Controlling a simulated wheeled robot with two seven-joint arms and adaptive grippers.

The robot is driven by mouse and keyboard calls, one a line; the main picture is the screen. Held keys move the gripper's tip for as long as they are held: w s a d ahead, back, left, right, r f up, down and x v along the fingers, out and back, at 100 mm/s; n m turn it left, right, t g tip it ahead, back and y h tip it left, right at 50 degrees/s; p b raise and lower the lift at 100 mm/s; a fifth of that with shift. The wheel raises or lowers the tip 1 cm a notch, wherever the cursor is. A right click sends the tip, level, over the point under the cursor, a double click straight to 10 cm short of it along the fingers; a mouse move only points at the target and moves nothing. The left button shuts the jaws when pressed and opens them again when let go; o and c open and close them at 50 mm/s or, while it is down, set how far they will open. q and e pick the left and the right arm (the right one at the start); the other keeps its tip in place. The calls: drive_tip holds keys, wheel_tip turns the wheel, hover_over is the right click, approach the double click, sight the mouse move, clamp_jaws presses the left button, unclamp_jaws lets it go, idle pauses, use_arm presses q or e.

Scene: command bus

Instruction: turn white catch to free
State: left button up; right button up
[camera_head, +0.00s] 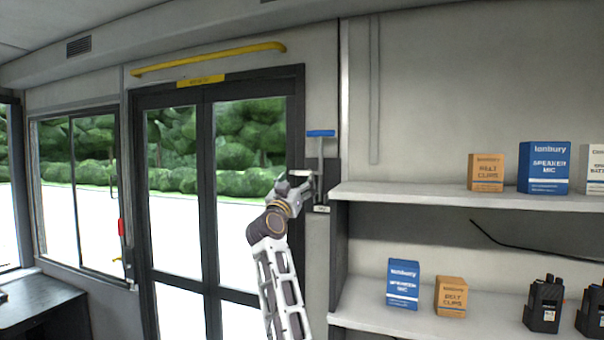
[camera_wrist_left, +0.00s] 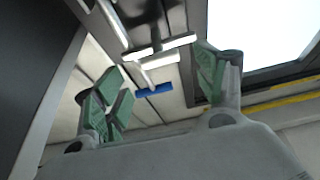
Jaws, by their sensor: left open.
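My left gripper (camera_head: 306,180) is raised at the dark panel on the post right of the glass door. It hides much of that panel in the head view. In the left wrist view the gripper (camera_wrist_left: 158,88) is open, with its green-padded fingers spread apart. A white bar-shaped piece (camera_wrist_left: 160,47) shows between and beyond the fingers; it looks like the white catch, but I cannot tell its setting or whether a finger touches it. A blue-topped T-handle (camera_head: 320,133) rises above the panel, and its blue bar shows in the left wrist view (camera_wrist_left: 154,90). My right gripper is not in view.
The black-framed glass door (camera_head: 210,180) stands left of the panel, with a yellow rail (camera_head: 210,58) above. A white shelf (camera_head: 440,195) close on the right holds boxes. A lower shelf (camera_head: 380,318) holds more boxes and radios.

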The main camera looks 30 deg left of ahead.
sight(302, 174)
use_arm(q)
drive_tip(key=shift+p+x, duration=0.9)
drive_tip(key=shift+x, duration=1.85)
drive_tip(key=c, duration=1)
